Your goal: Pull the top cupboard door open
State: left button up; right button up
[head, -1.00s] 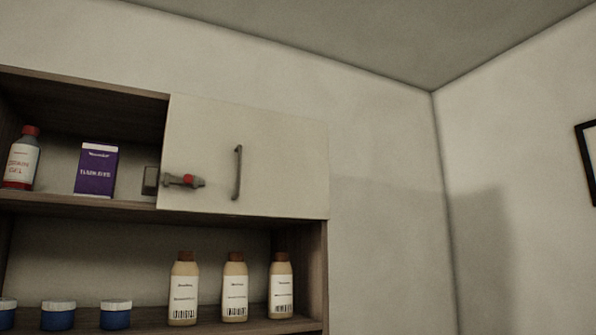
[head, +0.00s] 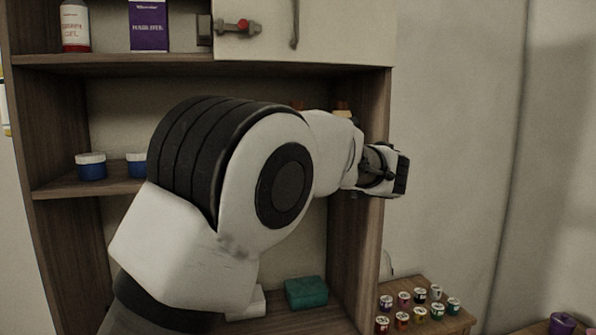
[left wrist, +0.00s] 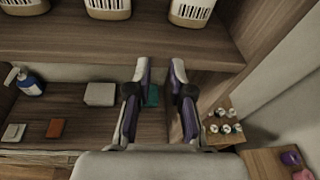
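The top cupboard door (head: 340,35) is a cream panel at the top of the head view, cut off by the frame edge. It looks shut. Its dark vertical bar handle (head: 295,25) shows only in its lower part. A grey bolt with a red knob (head: 237,27) sits at the door's left edge, beside a small dark plate (head: 204,28). I cannot tell whether the bolt reaches into the plate. My left gripper (head: 398,174) is below the door, near the cupboard's right side panel. In the left wrist view its fingers (left wrist: 160,75) are apart and empty. My right gripper is not in view.
Blue jars (head: 91,167) stand on the shelf below. A side table (head: 428,290) with several small cans stands at lower right. Bottles (left wrist: 108,8) stand above the gripper.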

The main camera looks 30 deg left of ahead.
pick_arm(q)
jog(key=s+r+t+y, duration=0.1)
jog(key=s+r+y, duration=0.2)
jog(key=r, duration=0.8)
jog(key=s+r+y, duration=0.2)
jog(key=s+r, duration=0.2)
jog(key=r, duration=0.7)
jog(key=n+g+y+p, duration=0.1)
jog(key=n+y, duration=0.1)
jog(key=y, duration=0.2)
send_near(298, 9)
jog(key=a+r, duration=0.2)
jog(key=p+x, duration=0.1)
jog(key=x, duration=0.1)
jog(key=p+x, duration=0.1)
jog(key=x, duration=0.2)
jog(key=w+f+p+x, duration=0.1)
jog(key=x, duration=0.2)
jog(key=shift+d+p, duration=0.1)
jog(key=shift+p, duration=0.3)
grip_shut()
